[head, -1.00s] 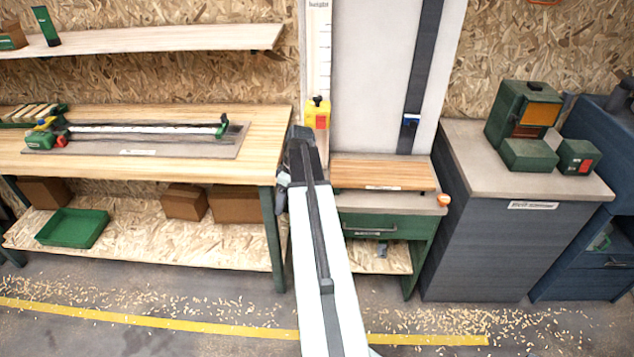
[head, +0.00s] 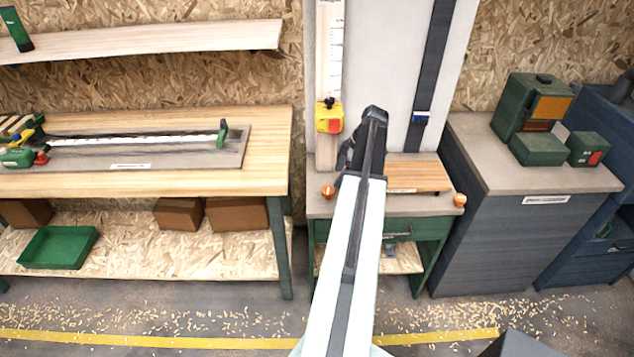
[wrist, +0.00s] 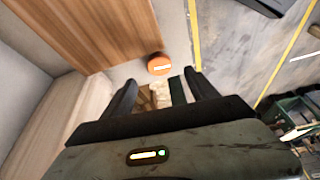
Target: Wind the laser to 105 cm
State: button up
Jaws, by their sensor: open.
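A yellow and red block with a black knob on top, which looks like the laser (head: 328,117), sits on an upright pale board with a graduated scale (head: 337,45). The scale figures are too small to read. My gripper (head: 366,125) is just right of the block in the head view, in front of the grey panel; its fingertips are hard to make out there. In the wrist view my gripper (wrist: 161,88) is open, with nothing between its fingers. An orange knob (wrist: 159,65) shows just beyond the fingertips, apart from them.
A small green bench (head: 432,235) bears a wooden board (head: 420,174), with orange knobs at its left (head: 327,192) and right (head: 459,199). A long workbench (head: 190,183) stands left, a grey cabinet (head: 500,235) right. The floor in front is clear apart from shavings.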

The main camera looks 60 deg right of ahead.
aim_at(329, 190)
jog(key=b+x, duration=0.7)
jog(key=shift+w+f, duration=0.15)
jog(key=shift+w+a+f, duration=0.1)
jog(key=shift+w+f, duration=0.1)
jog(key=shift+f, duration=0.05)
jog(key=shift+r, duration=0.1)
jog(key=c, duration=1.4)
jog(key=shift+o, duration=0.2)
jog(key=shift+s+a+m+h, duration=0.2)
jog(key=shift+m+h, duration=0.2)
jog(key=shift+m, duration=0.6)
jog(key=shift+w+d+m+t+h, duration=0.1)
jog(key=shift+m+t+h, duration=0.3)
jog(key=shift+m, duration=1)
